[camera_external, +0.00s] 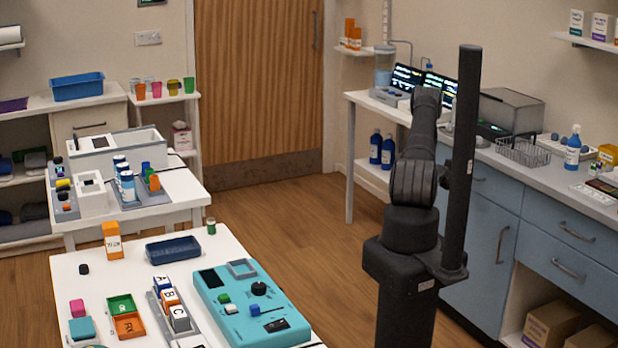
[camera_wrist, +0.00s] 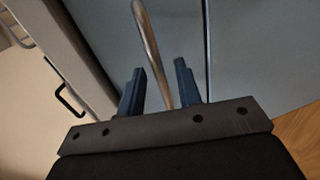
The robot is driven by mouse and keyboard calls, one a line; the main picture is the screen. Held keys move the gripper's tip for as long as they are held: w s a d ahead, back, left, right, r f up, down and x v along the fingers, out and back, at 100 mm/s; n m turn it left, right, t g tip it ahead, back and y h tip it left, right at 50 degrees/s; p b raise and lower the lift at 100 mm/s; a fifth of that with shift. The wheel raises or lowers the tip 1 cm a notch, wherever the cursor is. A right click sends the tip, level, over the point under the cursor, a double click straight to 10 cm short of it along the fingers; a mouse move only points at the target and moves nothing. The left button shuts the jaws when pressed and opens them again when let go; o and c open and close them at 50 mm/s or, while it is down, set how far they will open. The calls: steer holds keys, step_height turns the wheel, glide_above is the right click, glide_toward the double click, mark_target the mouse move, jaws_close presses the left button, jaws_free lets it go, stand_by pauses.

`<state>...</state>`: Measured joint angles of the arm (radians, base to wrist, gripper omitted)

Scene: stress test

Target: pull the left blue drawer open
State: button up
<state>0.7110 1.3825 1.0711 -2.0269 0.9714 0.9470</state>
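The left blue drawer (camera_external: 492,184) is in the front of the right-hand counter, partly hidden behind my arm, and looks closed. In the wrist view its blue-grey front (camera_wrist: 178,40) fills the middle. Its curved metal handle (camera_wrist: 149,40) runs down between my two dark fingers. My gripper (camera_wrist: 160,68) is open, with one finger on each side of the handle. A gap shows on both sides, and I cannot tell whether either finger touches it. In the external view my gripper is hidden behind my arm.
Beyond a dark seam is another blue panel (camera_wrist: 260,50). The pale counter edge (camera_wrist: 75,50) runs along the left of the wrist view. Another blue drawer (camera_external: 570,228) is to the right. A wire basket (camera_external: 523,152) stands on the counter. Wooden floor (camera_external: 300,215) is clear before the cabinets.

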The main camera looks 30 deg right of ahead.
jaws_close()
steer(key=shift+a, duration=0.1)
steer(key=f+v, duration=0.3)
steer(key=v, duration=1.2)
steer(key=a+f+v, duration=0.1)
steer(key=f+v, duration=0.2)
steer(key=v, duration=1.3)
steer(key=shift+a+f, duration=0.2)
steer(key=shift+a, duration=0.25)
jaws_free()
steer(key=shift+a, duration=0.1)
steer(key=v, duration=1.7)
